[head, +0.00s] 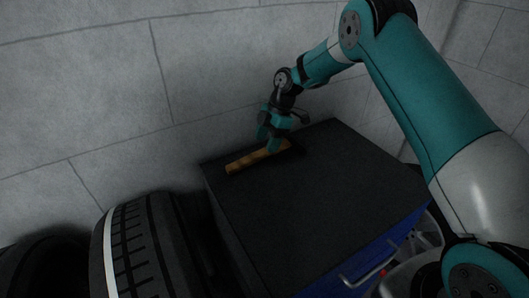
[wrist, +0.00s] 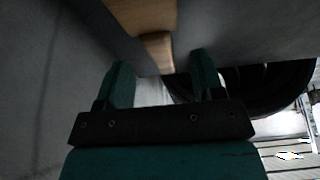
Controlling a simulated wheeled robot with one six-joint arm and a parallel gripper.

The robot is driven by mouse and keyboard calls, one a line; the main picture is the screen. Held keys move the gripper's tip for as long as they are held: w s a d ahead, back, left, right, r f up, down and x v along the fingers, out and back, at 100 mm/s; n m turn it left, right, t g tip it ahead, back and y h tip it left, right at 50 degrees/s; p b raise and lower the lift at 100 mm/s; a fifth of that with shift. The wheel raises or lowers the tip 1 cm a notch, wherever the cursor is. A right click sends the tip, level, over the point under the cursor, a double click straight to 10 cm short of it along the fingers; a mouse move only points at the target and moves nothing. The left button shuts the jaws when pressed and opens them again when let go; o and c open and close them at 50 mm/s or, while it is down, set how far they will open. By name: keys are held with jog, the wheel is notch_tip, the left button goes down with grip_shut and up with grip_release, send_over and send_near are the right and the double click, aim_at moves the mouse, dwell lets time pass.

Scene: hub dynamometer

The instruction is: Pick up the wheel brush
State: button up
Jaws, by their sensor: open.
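The wheel brush (head: 247,161) lies on the dark top of a blue cabinet (head: 315,205), near its back left edge. Its wooden handle points left; its right end is dark and partly hidden by my gripper. My gripper (head: 270,142) is over the brush, fingers pointing down and apart. In the wrist view the wooden handle (wrist: 145,18) shows at the top middle, just beyond the open fingers (wrist: 161,68). I see nothing held, and I cannot tell whether a finger touches the brush.
Black tyres (head: 140,245) stand left of the cabinet, close to its side. A grey block wall (head: 230,70) rises right behind it. The cabinet front has a metal handle (head: 358,277). The rest of the dark top is clear.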

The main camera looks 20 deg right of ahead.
aim_at(262, 151)
jog(key=shift+p+x, duration=1.05)
jog(key=shift+x, duration=1.4)
jog(key=shift+w, duration=0.1)
jog(key=c, duration=1.1)
jog(key=shift+c, duration=0.2)
jog(key=shift+r, duration=0.15)
notch_tip(262, 151, up, 20)
jog(key=b, duration=0.2)
jog(key=shift+b, duration=0.35)
jog(key=shift+o, duration=1.1)
